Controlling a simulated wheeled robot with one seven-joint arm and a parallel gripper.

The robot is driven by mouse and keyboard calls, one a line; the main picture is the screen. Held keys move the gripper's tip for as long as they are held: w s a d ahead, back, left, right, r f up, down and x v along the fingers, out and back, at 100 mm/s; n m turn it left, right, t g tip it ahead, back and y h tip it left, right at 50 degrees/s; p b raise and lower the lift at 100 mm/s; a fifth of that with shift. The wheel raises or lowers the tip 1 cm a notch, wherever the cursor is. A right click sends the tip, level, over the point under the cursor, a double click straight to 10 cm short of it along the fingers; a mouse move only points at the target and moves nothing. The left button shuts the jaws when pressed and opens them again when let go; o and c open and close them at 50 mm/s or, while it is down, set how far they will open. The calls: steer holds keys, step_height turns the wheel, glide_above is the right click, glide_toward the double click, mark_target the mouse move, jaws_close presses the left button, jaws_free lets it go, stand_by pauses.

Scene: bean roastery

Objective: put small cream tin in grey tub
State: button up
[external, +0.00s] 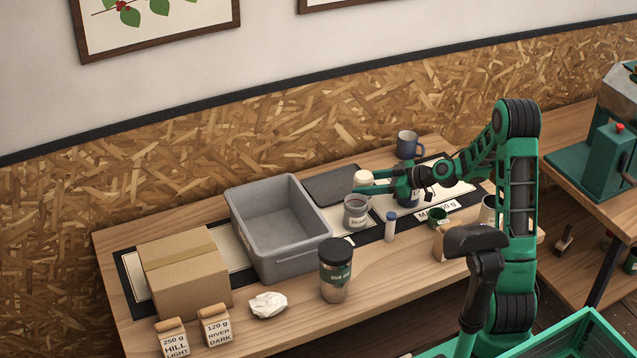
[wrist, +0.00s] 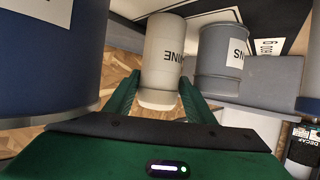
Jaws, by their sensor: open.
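The small cream tin (external: 363,177) stands behind a grey tin on the table, its lower part hidden by my gripper and that tin. In the wrist view the cream tin (wrist: 163,55) shows part of a dark word ending in "INE". My gripper (wrist: 160,88) is open, with one green finger on each side of the cream tin. In the external view my gripper (external: 362,189) reaches in from the right at the tin. The grey tub (external: 325,231) stands to the left and looks empty inside.
The grey tin (external: 356,214) stands close beside the cream tin. A dark blue container (wrist: 50,65) is near on the other side. A dark tray (external: 330,183), blue mug (external: 408,143), dark-lidded jar (external: 335,270), blue-capped tube (external: 390,228) and cardboard box (external: 186,277) surround the tub area.

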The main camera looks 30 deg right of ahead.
steer(key=x, duration=0.5)
steer(key=shift+w+r, duration=0.1)
steer(key=shift+w, duration=0.05)
steer(key=c, duration=1)
steer(key=shift+r, duration=0.1)
